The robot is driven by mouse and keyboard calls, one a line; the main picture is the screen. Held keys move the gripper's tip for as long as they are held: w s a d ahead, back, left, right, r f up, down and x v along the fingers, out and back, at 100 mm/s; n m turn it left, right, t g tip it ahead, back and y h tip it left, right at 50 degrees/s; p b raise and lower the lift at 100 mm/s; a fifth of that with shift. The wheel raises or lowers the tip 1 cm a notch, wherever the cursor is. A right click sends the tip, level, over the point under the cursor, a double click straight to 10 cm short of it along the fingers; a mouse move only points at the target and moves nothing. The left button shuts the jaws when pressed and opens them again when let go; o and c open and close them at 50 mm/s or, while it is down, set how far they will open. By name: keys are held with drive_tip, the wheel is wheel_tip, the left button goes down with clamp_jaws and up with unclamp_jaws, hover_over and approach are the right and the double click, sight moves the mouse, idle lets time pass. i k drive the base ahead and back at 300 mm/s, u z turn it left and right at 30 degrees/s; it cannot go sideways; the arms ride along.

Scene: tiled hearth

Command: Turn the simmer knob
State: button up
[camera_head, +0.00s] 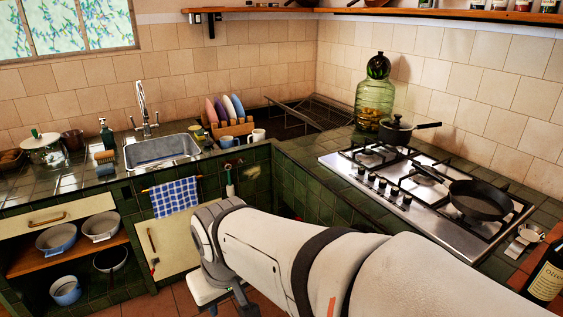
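The steel gas hob (345,169) is set in the green tiled counter at the right. A row of several dark-topped knobs (382,187) runs along its front left edge. I cannot tell which one is the simmer knob, and their markings are too small to read. My white arm (290,255) reaches from the bottom right towards the left, below and in front of the hob. Its far end bends down near the cabinet front. I cannot make out my gripper's fingers. The knobs are unobstructed in this view, and nothing touches them.
A black frying pan (480,200) sits on the hob's right burner, its handle pointing left across the hob. A dark saucepan (397,132) and a green glass jar (374,100) stand behind. A dark bottle (547,275) is at the lower right. The sink (160,150) is left.

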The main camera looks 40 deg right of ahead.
sight(406, 202)
drive_tip(key=u, duration=0.05)
drive_tip(key=i, duration=1.25)
drive_tip(key=z, duration=3.3)
drive_tip(key=i, duration=1)
drive_tip(key=u, duration=0.05)
